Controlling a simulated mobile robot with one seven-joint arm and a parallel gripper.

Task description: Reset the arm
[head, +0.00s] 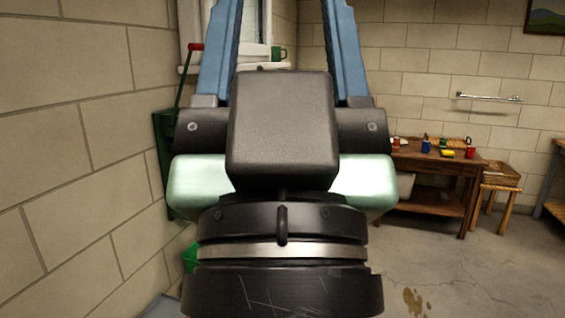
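My gripper (282,30) fills the middle of the head view, close to the camera, with its dark body and pale green housing below. Its two blue fingers point up and stand wide apart. Their tips run out of the top of the picture. My dark wrist, with a silver ring, is below the gripper and hides the middle of the floor.
A green wall bracket with a red-tipped lever (188,75) is at left. A green mug (278,53) stands on the windowsill. A wooden table (440,201) with several mugs and a stool (494,189) stand at right. Open floor with a brown stain (414,301) lies in front.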

